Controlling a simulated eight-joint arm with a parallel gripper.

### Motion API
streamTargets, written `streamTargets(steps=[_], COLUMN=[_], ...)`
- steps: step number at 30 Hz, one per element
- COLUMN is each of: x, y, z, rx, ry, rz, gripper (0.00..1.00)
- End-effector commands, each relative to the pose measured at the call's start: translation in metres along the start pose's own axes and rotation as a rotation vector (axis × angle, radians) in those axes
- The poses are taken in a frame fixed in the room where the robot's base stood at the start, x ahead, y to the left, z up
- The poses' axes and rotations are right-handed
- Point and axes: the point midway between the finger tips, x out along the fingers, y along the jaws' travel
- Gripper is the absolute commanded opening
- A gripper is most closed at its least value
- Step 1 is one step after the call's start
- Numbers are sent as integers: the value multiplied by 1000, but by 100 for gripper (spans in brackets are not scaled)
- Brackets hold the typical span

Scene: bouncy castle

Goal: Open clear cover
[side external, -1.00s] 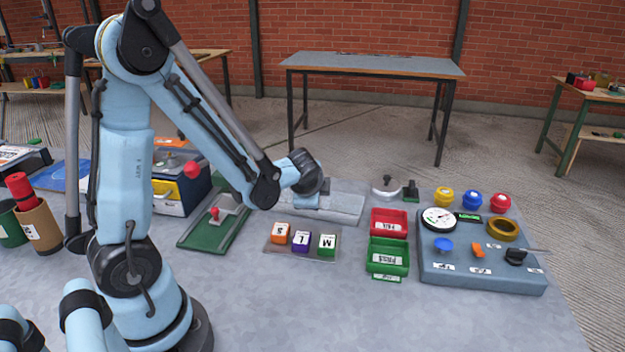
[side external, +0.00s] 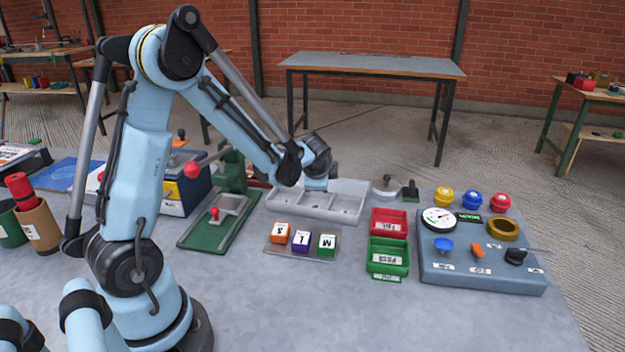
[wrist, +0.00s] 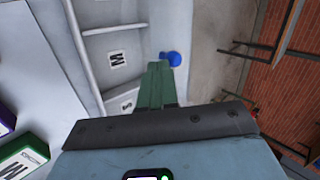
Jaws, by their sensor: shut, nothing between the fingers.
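A pale grey tray (side external: 282,201) with several compartments lies at the back middle of the table. In the wrist view the tray (wrist: 88,32) shows bare compartment floors with letter labels, including M. A blue round knob (wrist: 173,58) is beyond its edge, just past my fingertips; whether they touch cannot be told. The clear cover itself cannot be made out. My gripper (wrist: 158,66) is shut and empty, its green fingers together. In the side view my gripper (side external: 316,186) is over the tray's back side, and its fingertips are hidden.
Lettered blocks stand on a plate (side external: 268,251) in front of the tray. A red bin (side external: 389,217) and a green bin (side external: 388,250) stand to the right, then a control panel (side external: 480,262). A green toggle press (side external: 231,172) stands left. The front table is clear.

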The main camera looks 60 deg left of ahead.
Motion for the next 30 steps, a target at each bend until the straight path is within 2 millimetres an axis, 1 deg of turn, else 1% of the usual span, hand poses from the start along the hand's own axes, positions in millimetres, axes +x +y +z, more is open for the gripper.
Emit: streamTargets(steps=[4,7,24,30], x=[-15,-30,-105,-122], y=[12,24,23,22], z=[0,0,0,0], rx=[2,4,1,1], ry=[2,3,2,1], rz=[0,0,0,0], gripper=[0,0,0,0])
